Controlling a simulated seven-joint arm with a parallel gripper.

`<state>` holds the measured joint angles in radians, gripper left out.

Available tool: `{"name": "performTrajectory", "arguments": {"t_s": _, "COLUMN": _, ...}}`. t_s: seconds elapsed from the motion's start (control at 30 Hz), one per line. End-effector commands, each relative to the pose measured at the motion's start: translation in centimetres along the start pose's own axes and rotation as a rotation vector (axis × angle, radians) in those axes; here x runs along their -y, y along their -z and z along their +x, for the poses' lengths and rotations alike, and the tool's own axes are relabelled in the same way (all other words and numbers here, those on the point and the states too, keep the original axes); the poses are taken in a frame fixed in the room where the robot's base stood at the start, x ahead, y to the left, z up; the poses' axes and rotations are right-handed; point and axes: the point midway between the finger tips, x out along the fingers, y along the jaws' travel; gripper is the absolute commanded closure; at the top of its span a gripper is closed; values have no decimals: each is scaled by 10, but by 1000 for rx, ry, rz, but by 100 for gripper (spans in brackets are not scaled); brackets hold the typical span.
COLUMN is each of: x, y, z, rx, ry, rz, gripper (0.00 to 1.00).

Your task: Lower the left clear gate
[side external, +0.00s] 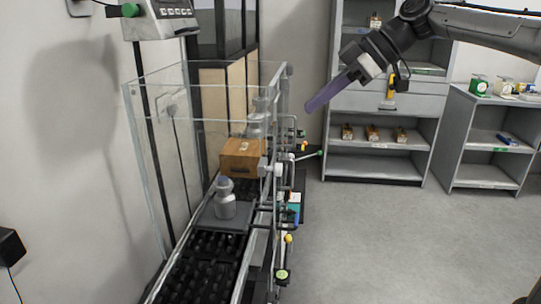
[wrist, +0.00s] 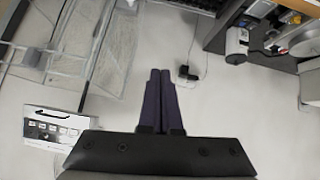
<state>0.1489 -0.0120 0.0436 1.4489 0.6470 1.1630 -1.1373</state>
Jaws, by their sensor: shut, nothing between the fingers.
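Clear panels with pale metal edges (side external: 150,125) stand upright around a black roller conveyor at left in the side view. I cannot tell for sure which panel is the left gate. Clear panels (wrist: 112,50) also show at the upper left of the wrist view. My gripper (side external: 309,107) is in the air to the right of the panels, apart from them, with its purple fingers pointing down and left. In the wrist view its fingers (wrist: 160,73) lie side by side, shut and empty.
A metal weight (side external: 225,203) stands on a dark plate on the conveyor (side external: 205,268), with a wooden box (side external: 241,157) behind it. Valves and pipes (side external: 292,190) line the conveyor's right side. Grey shelves (side external: 378,160) stand behind. The floor at right is clear.

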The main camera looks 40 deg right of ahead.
Motion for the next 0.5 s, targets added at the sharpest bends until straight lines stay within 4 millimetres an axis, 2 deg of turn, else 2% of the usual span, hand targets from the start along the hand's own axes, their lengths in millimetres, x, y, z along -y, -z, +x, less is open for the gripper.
{"name": "performTrajectory", "arguments": {"t_s": 0.03, "x": -20, "y": 2, "z": 12, "rx": -9, "ry": 11, "rz": 9, "gripper": 100}}
{"name": "performTrajectory", "arguments": {"t_s": 0.2, "x": -64, "y": -5, "z": 44, "rx": -14, "ry": 30, "rz": 68, "gripper": 100}}
{"name": "performTrajectory", "arguments": {"t_s": 0.33, "x": -76, "y": -21, "z": 60, "rx": 10, "ry": 44, "rz": 102, "gripper": 100}}
{"name": "performTrajectory", "arguments": {"t_s": 0.5, "x": -79, "y": -26, "z": 71, "rx": 15, "ry": 45, "rz": 112, "gripper": 100}}
